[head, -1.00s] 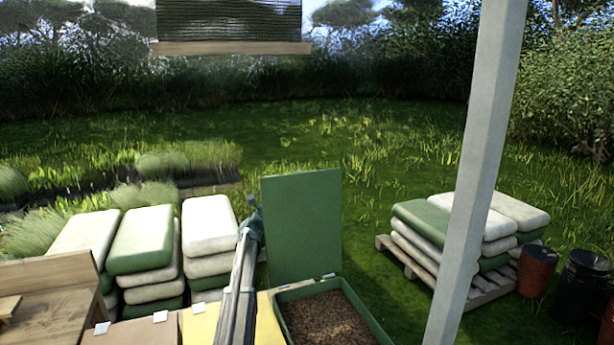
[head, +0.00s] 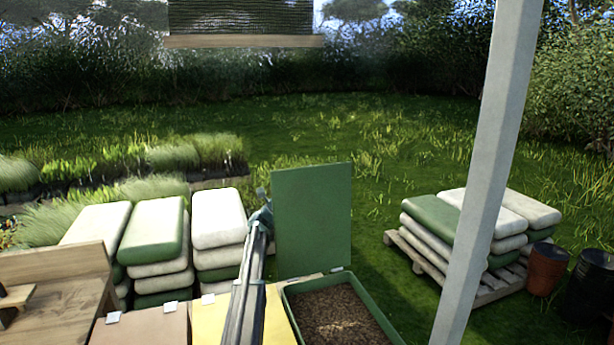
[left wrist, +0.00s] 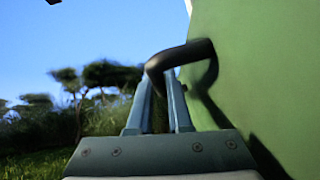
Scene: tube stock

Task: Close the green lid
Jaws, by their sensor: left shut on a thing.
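The green lid (head: 312,218) stands open and upright at the back edge of a green box (head: 378,318) holding brown, grainy material. In the left wrist view the lid (left wrist: 265,80) fills the right side, with a dark bent handle (left wrist: 190,52) standing out from it. My left gripper (head: 263,199) is at the lid's left edge in the head view. In the left wrist view its fingers (left wrist: 160,88) are shut on the handle. The handle is hidden in the head view. My right gripper is not in view.
Closed boxes with a yellow lid (head: 208,322) and a tan lid (head: 140,328) stand left of the green box. Stacked sacks (head: 153,235) stand behind. A pale post (head: 488,180) rises at the right, before a pallet (head: 485,292) of sacks. Grass behind the lid is open.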

